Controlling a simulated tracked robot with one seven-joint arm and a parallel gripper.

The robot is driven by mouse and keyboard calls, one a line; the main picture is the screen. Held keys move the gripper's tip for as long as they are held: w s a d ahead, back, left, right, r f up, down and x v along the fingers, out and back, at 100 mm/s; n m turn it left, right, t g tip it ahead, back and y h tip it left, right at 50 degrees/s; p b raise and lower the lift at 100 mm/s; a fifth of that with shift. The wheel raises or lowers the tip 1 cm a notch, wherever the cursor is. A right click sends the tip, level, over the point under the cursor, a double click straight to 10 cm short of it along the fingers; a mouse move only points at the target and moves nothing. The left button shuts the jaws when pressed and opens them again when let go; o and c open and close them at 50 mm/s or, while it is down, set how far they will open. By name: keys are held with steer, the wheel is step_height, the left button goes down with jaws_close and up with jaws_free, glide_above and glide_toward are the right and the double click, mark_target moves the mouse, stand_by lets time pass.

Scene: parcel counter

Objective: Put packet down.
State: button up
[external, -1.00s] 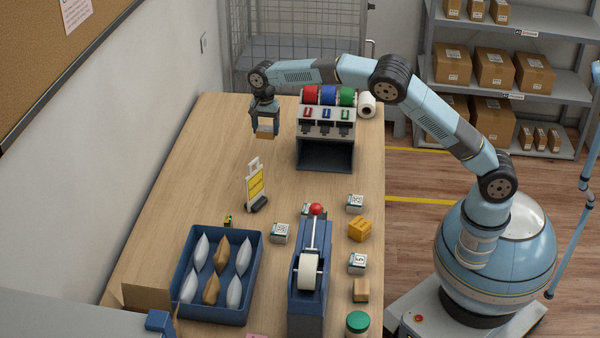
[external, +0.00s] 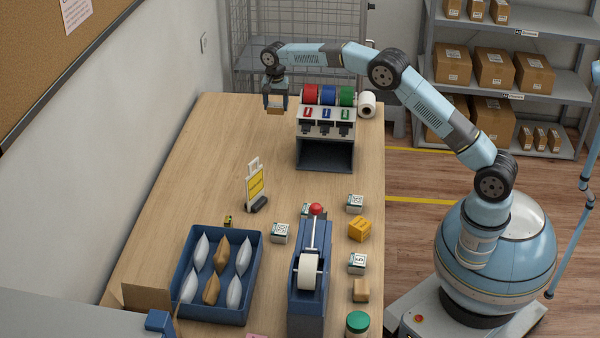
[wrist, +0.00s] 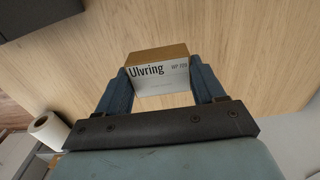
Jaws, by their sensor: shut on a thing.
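My gripper (external: 275,107) is over the far end of the wooden counter, left of the tape dispenser. It is shut on a small brown box-shaped packet (external: 275,112). In the wrist view the packet (wrist: 160,78) sits between the two blue fingers, its white label reading "Ulvring" toward the camera. The packet appears to be held above the bare wood; the exact gap below it is hard to tell.
The dispenser (external: 325,150) with red, blue and green rolls stands close on the right, with a white roll (external: 367,105) behind it. A yellow sign (external: 256,183), a blue tray (external: 248,285) of pouches and several small boxes are nearer. The counter's left middle (external: 200,160) is clear.

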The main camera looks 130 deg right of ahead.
mark_target(276, 105)
step_height(276, 105, down, 8)
steer(key=shift+f, duration=0.1)
stand_by(0.4)
steer(key=shift+f, duration=0.1)
steer(key=o, duration=1.1)
step_height(276, 105, up, 12)
steer(key=shift+r, duration=0.1)
